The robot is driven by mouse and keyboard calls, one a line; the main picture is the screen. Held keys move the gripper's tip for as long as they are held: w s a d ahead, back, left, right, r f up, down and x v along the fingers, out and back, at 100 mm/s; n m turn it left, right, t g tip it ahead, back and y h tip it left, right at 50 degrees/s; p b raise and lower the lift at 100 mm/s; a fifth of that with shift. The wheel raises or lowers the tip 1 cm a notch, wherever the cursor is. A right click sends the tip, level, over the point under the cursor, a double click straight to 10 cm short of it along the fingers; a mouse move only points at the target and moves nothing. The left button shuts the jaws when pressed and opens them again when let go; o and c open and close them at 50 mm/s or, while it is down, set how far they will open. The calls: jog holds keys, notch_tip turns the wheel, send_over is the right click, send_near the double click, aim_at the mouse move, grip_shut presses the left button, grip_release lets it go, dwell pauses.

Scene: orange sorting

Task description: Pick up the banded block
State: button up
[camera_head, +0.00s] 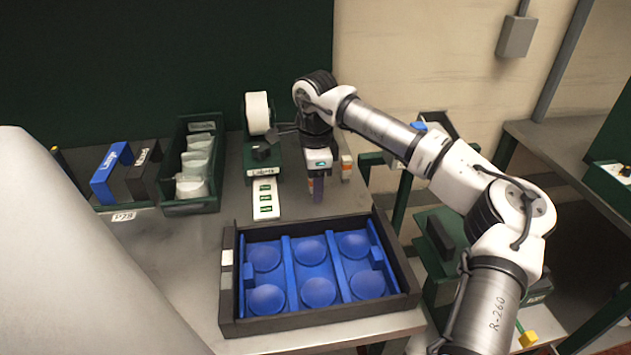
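A small upright block with pale and orange bands (346,168), which looks like the banded block, stands on the grey table near its back right edge. My gripper (317,192) points down just to the left of this block in the picture. Its dark, purplish fingers appear as one narrow shape, with a little orange near the top. Whether they are open, or have anything between them, is not clear. The block appears separate from the fingers.
A black tray with a blue insert of round hollows (228,300) lies in front. A label dispenser (258,115) with a label strip (265,200) stands left of my gripper. A green bin of packets (190,207) and blue (105,180) and black holders stand farther left.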

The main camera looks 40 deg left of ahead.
grip_shut()
jog(key=shift+r, duration=0.15)
notch_tip(320, 180, up, 20)
jog(key=b, duration=0.1)
dwell(0.4)
